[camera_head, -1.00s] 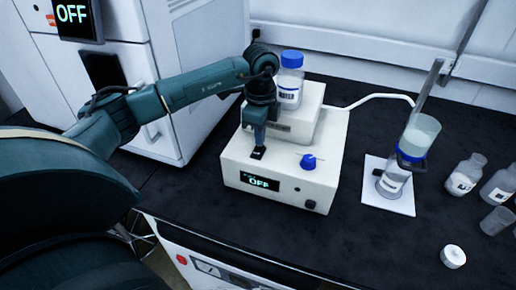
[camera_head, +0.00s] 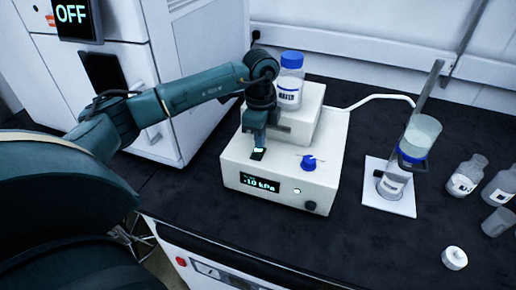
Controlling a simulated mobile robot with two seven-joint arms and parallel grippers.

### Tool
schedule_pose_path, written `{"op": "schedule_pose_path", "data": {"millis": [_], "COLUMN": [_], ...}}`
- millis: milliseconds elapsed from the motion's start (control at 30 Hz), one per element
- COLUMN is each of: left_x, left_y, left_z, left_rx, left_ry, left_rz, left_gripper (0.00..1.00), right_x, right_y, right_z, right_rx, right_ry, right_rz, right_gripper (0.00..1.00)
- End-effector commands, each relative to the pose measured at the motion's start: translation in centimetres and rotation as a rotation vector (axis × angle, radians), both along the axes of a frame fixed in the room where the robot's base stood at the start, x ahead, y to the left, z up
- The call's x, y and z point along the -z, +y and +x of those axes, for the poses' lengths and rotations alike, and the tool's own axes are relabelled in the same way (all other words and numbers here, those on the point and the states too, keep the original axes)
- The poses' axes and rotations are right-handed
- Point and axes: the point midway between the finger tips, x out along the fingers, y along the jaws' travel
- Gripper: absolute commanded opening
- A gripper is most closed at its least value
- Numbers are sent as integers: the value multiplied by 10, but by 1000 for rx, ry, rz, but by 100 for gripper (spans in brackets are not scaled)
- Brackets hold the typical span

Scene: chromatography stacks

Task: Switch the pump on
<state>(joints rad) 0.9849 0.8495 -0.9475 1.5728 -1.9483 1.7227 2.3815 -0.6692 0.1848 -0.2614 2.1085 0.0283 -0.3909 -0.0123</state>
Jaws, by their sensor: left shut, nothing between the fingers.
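The pump is a white box (camera_head: 235,168) on the dark bench, with a raised back part. Its front display (camera_head: 259,184) is lit and reads about "-10 kPa". A small switch (camera_head: 257,154) on its top shows a green glow. A blue knob (camera_head: 308,163) sits to the right of the switch. My left gripper (camera_head: 259,146) points down, shut and empty, with its tips at or just above the switch; I cannot tell whether they touch it. My right gripper is not in view.
A blue-capped bottle (camera_head: 290,80) stands on the pump's raised back. A white tube runs right towards a stand holding a filter funnel (camera_head: 419,137). Several small bottles and a white cap (camera_head: 454,258) are at the right. A large cabinet (camera_head: 180,60) reading "OFF" stands at the left.

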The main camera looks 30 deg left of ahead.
Motion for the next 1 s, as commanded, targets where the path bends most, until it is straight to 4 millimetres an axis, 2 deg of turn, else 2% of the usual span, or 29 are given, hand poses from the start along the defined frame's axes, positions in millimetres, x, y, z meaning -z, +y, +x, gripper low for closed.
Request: {"op": "schedule_pose_path", "data": {"millis": [733, 1000], "left_x": [-63, -68], "left_y": [0, 0], "left_z": [0, 0], "left_rx": [0, 0], "left_ry": [-1, -1], "left_rz": [-1, -1], "left_gripper": [0, 0], "right_x": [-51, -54], "right_y": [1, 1], "right_z": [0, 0], "right_rx": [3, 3], "right_ry": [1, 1], "right_rz": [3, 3], "right_gripper": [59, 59]}}
